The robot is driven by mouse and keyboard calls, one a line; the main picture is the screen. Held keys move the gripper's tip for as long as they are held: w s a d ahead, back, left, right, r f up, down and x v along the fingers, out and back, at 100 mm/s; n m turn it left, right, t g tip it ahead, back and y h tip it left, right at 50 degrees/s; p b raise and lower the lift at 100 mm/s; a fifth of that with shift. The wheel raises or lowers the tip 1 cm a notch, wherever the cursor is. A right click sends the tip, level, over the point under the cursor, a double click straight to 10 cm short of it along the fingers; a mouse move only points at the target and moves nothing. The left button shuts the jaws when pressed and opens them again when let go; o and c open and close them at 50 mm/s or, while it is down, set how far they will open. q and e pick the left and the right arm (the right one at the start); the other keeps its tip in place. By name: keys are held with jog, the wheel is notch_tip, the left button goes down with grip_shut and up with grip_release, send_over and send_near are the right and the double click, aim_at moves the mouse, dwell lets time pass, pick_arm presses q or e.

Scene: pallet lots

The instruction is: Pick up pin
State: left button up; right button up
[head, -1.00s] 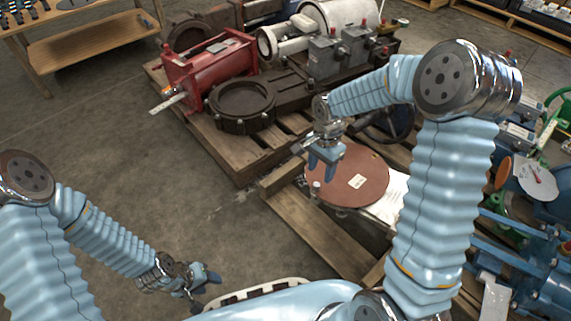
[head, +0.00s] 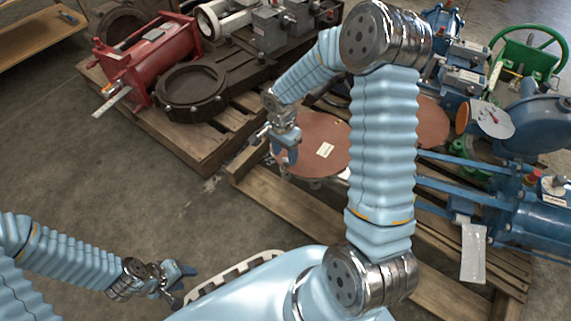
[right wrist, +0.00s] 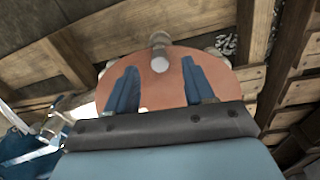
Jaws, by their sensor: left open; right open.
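My right gripper (head: 286,155) is open and empty, fingers pointing down over the left part of a copper-coloured disc (head: 325,135) with a white label. In the right wrist view the disc (right wrist: 165,85) lies beyond and between the spread blue fingers of this gripper (right wrist: 155,80). My left gripper (head: 180,282) is open and empty, low at the left over the floor.
A wooden pallet (head: 285,205) lies under the disc. Behind it, another pallet carries a red machine (head: 150,60) and a dark ring-shaped casting (head: 190,85). Blue valves and a green handwheel (head: 525,45) crowd the right. The floor at left is clear.

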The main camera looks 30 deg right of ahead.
notch_tip(320, 180, down, 2)
jog(key=shift+f, duration=0.15)
jog(key=shift+c, duration=0.2)
grip_shut()
